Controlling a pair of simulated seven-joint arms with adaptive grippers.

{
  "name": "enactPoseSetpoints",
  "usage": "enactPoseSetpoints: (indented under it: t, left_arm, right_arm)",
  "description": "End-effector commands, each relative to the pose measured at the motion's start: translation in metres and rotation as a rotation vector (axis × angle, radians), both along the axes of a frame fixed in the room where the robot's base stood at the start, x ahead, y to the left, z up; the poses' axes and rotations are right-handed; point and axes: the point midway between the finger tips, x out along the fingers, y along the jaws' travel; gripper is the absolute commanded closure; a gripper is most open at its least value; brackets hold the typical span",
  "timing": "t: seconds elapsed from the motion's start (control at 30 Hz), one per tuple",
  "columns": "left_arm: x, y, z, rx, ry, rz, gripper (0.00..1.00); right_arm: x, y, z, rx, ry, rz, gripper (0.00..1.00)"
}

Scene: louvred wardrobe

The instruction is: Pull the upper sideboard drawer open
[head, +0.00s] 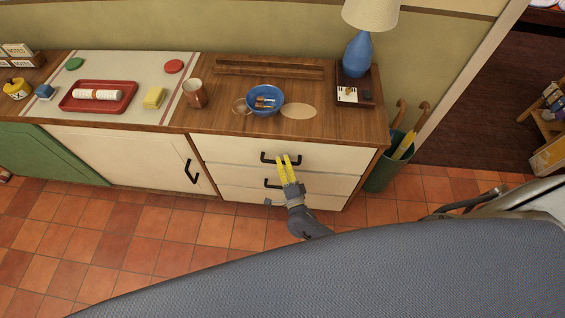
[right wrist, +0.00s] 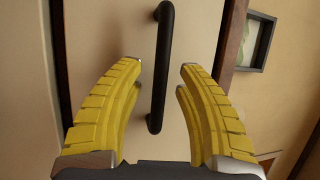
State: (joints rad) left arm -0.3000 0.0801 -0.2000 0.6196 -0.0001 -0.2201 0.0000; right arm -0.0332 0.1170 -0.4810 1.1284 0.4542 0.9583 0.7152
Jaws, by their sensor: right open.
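The upper sideboard drawer (head: 225,153) has a cream front and looks shut. Its black bar handle (head: 268,158) runs level across the front. My right gripper (head: 291,158), with yellow fingers, is at the right part of this handle. In the right wrist view the handle (right wrist: 160,65) stands upright in the picture, between the two open fingers (right wrist: 160,75). The fingers are apart, with a gap on each side of the bar, and I see no contact. My left gripper is not in view.
Lower drawers with black handles (head: 272,184) sit below. The wooden top carries a blue bowl (head: 264,99), a mug (head: 195,93), a red tray (head: 98,97) and a blue lamp (head: 358,54). A green umbrella bin (head: 384,172) stands close on the right. Tiled floor (head: 150,235) in front is clear.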

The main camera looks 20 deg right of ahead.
Motion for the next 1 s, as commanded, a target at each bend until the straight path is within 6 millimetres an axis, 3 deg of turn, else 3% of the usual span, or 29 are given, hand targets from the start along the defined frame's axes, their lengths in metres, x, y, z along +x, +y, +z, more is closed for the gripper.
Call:
enactPoseSetpoints:
  t: [0.23,0.57,1.0]
  left_arm:
    - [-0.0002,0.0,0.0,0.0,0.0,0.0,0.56]
    - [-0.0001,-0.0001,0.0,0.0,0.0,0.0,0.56]
    - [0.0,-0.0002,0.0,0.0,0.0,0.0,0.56]
  right_arm:
    - [-0.0001,0.0001,-0.0001,0.0,0.0,0.0,0.63]
    - [-0.0003,0.0001,-0.0003,0.0,0.0,0.0,1.0]
    - [0.0001,-0.0001,-0.0001,0.0,0.0,0.0,1.0]
